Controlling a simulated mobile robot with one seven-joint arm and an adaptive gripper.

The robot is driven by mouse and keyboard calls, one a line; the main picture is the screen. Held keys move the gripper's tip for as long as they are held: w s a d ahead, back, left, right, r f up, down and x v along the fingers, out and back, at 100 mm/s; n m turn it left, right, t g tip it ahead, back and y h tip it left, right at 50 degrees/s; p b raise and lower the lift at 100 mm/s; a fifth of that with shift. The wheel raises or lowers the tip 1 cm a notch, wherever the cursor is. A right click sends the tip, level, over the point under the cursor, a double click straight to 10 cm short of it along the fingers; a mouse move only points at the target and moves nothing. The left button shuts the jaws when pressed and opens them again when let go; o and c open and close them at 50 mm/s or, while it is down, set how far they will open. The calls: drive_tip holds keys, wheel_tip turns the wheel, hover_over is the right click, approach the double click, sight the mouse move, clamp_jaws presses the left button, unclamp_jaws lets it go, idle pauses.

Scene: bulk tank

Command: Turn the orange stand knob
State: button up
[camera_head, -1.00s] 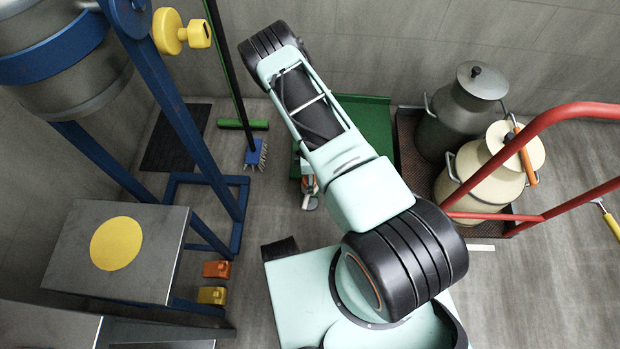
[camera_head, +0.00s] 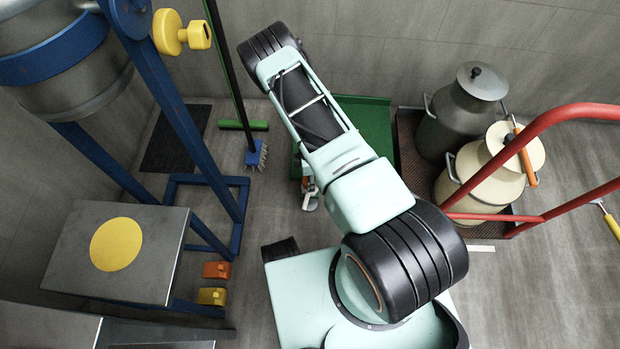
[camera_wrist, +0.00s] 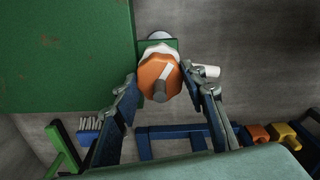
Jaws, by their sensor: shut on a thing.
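The orange stand knob (camera_wrist: 160,78) shows in the wrist view. It is faceted, with a white stripe on its face and a grey stub at its centre, and sits on a green mount beside a green panel (camera_wrist: 65,55). My gripper (camera_wrist: 158,80) has one dark finger on each side of the knob and is shut on it. In the head view my arm hides most of the knob and gripper; only a small part of the gripper shows beside the green stand (camera_head: 372,125).
A blue frame (camera_head: 180,130) with a yellow knob (camera_head: 182,32) stands at the left. A blue brush (camera_head: 256,153) is near the green stand. Milk cans (camera_head: 462,115) and a red rail (camera_head: 560,112) are at the right. Orange and yellow blocks (camera_head: 212,296) lie on the floor.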

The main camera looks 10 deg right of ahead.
drive_tip(key=n, duration=1.2)
drive_tip(key=shift+n, duration=0.3)
idle(0.4)
drive_tip(key=o, duration=1.2)
drive_tip(key=shift+c, duration=0.2)
wheel_tip(320, 180, up, 12)
drive_tip(key=shift+s, duration=0.2)
drive_tip(key=shift+d, duration=0.1)
